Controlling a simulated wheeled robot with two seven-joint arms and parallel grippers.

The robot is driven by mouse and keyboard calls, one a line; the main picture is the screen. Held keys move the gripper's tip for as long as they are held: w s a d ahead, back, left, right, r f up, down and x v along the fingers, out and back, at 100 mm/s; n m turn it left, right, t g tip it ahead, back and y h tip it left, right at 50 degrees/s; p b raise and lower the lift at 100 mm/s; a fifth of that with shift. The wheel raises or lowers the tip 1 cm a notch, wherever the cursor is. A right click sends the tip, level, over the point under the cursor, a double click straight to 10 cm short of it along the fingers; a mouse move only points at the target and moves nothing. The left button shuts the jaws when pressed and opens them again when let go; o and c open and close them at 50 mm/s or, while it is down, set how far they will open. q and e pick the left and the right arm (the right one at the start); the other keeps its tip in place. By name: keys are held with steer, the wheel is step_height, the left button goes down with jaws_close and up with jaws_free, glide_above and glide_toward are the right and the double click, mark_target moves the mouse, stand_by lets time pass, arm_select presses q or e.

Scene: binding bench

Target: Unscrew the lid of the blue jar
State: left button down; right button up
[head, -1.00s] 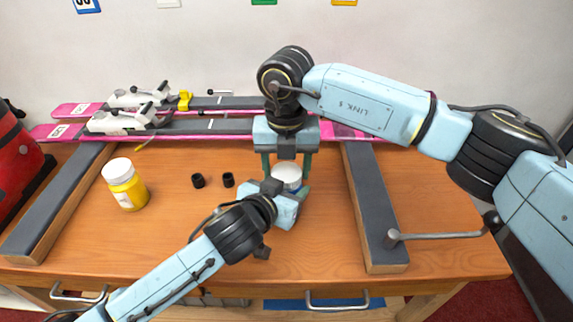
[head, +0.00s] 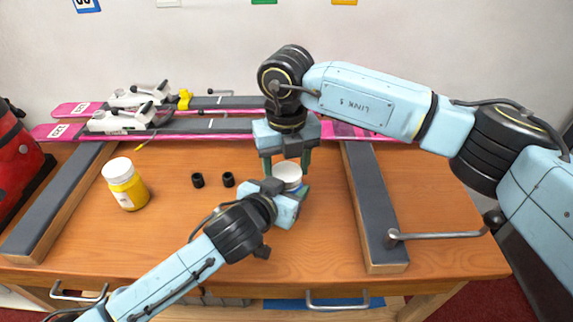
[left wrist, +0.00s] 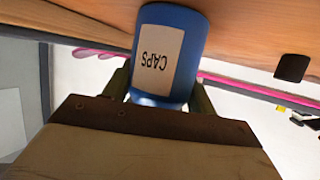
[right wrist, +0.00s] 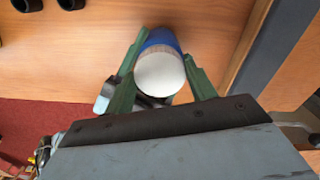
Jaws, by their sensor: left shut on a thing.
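The blue jar (left wrist: 172,45), labelled CAPS, stands on the bench between the fingers of my left gripper (left wrist: 160,92), which is shut on its body. In the head view the left gripper hides most of the jar. Its white lid (head: 287,172) sits on top and also shows in the right wrist view (right wrist: 160,74). My right gripper (head: 287,170) points down from above, open, with one green finger on each side of the lid and small gaps between. I cannot tell how tightly the lid sits.
A yellow jar with a white lid (head: 124,185) stands at left, with two small black caps (head: 198,181) between. Pink skis (head: 236,128) lie at the back. Grey-topped supports (head: 374,210) flank the work area.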

steer(key=o, duration=0.4)
step_height(320, 180, up, 4)
steer(key=shift+r, duration=0.25)
steer(key=shift+c, duration=0.2)
step_height(320, 180, up, 2)
steer(key=shift+r+m, duration=0.1)
steer(key=shift+m, duration=0.9)
steer(key=shift+r+m, duration=0.45)
steer(key=shift+m, duration=0.15)
step_height(320, 180, down, 8)
steer(key=shift+r, duration=0.15)
